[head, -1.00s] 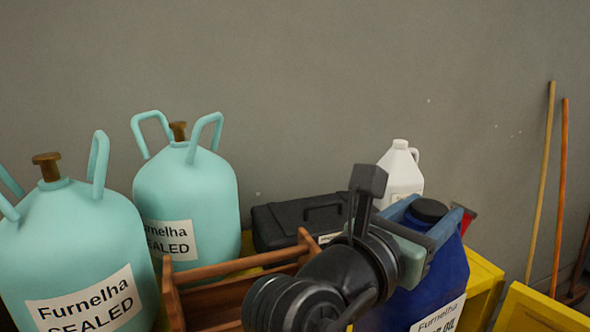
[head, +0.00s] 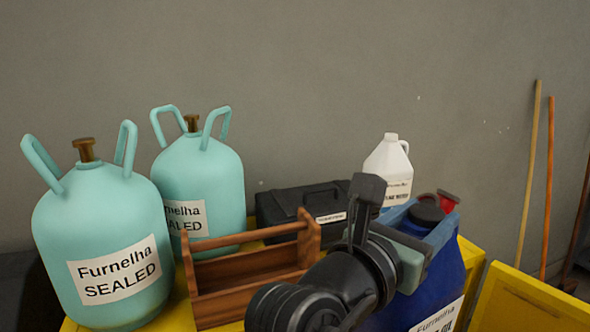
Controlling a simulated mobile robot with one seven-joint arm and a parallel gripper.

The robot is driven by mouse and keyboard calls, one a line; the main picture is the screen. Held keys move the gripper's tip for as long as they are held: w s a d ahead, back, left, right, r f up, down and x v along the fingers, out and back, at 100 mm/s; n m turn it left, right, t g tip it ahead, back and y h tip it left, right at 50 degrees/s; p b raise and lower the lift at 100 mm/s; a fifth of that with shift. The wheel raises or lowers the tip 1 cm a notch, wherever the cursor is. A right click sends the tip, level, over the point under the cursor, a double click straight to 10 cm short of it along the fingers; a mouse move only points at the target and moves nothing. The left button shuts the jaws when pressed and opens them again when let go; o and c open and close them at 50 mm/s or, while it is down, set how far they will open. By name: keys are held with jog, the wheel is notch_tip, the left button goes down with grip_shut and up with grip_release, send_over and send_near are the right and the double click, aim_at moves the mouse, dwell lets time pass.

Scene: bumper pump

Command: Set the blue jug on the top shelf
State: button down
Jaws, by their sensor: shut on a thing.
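The blue jug (head: 432,286) has a black cap and a white label, and it stands in front at the lower right of the head view. My dark wrist hides the jug's left side. The jug's bottom is out of frame. The yellow surface (head: 258,247) behind my arm carries several things; I cannot tell whether it is the top shelf.
Two teal cylinders (head: 103,245) stand at the left. A yellow panel (head: 530,305) is at the lower right. Poles (head: 530,180) lean on the wall.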

jog(key=f, duration=0.3)
jog(key=w+a+f+n+t+y, duration=0.1)
jog(key=f, duration=0.3)
jog(key=f+n+t+y+b, duration=0.1)
jog(key=f, duration=0.3)
jog(key=shift+w+a, duration=0.2)
jog(key=shift+w, duration=0.1)
jog(key=a+f+y, duration=0.1)
jog(key=f, duration=0.2)
jog(key=s+a+f+n+t+y, duration=0.1)
jog(key=f, duration=0.3)
jog(key=s+a+f+n+y, duration=0.1)
jog(key=f, duration=0.2)
jog(key=shift+a+f+t+y+b, duration=0.2)
jog(key=shift+f+t+y+b, duration=0.1)
jog(key=shift+t, duration=0.1)
jog(key=s+a+f+n+y, duration=0.1)
jog(key=s+a+f, duration=0.3)
jog(key=f, duration=0.4)
jog(key=s+a+f+n+t+y+b, duration=0.1)
jog(key=s+a+f+n+y, duration=0.1)
jog(key=s+f, duration=0.4)
jog(key=s+a+f+n+y, duration=0.2)
jog(key=s+a+f+y, duration=0.2)
jog(key=f, duration=0.7)
jog(key=shift+s+a+t, duration=0.4)
jog(key=shift+s+a, duration=0.05)
jog(key=shift+a, duration=0.35)
